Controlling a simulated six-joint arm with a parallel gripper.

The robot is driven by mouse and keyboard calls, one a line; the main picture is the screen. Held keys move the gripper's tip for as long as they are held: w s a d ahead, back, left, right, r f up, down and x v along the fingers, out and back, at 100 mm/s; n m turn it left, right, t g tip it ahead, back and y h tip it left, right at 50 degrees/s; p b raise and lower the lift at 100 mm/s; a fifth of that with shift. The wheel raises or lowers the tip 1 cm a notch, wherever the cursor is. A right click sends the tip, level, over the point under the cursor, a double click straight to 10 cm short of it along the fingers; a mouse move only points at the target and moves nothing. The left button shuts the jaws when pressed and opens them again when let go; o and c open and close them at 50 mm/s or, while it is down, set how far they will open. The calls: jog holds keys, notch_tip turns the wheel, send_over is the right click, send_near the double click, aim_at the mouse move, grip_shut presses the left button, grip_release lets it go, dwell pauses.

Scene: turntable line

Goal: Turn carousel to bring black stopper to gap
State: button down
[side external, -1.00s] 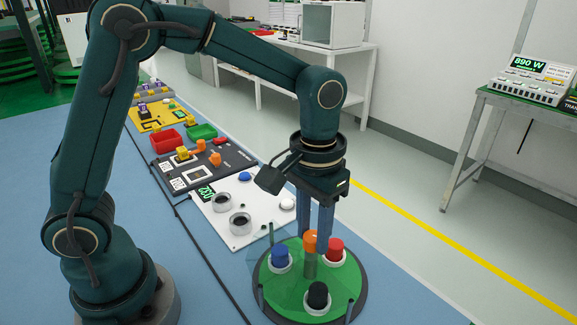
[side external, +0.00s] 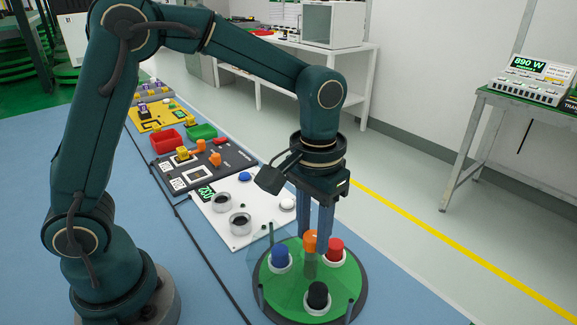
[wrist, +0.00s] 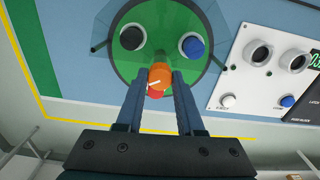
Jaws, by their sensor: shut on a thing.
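The carousel (side external: 290,282) is a round green disc on a dark base. It carries a blue stopper (side external: 280,256), a black stopper (side external: 317,295) and a red stopper (side external: 335,249), each in a white ring. My gripper (side external: 315,240) points down and is shut on this knob. In the wrist view, the orange knob (wrist: 160,74) is between the fingers and partly hides the red stopper (wrist: 155,93). The black stopper (wrist: 132,37) is upper left and the blue stopper (wrist: 193,46) upper right. Clear guard panels surround the disc; I cannot tell where the gap is.
Thin posts (side external: 271,234) stand around the carousel rim. A white panel (side external: 240,215) with two round cups and a green display lies beside it, with a dark panel (side external: 200,168) beyond. Blue bench surface is free to the left.

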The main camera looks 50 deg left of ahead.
jog(key=shift+n, duration=0.5)
jog(key=shift+r+n, duration=0.1)
jog(key=shift+n, duration=11.4)
jog(key=c, duration=0.5)
grip_release()
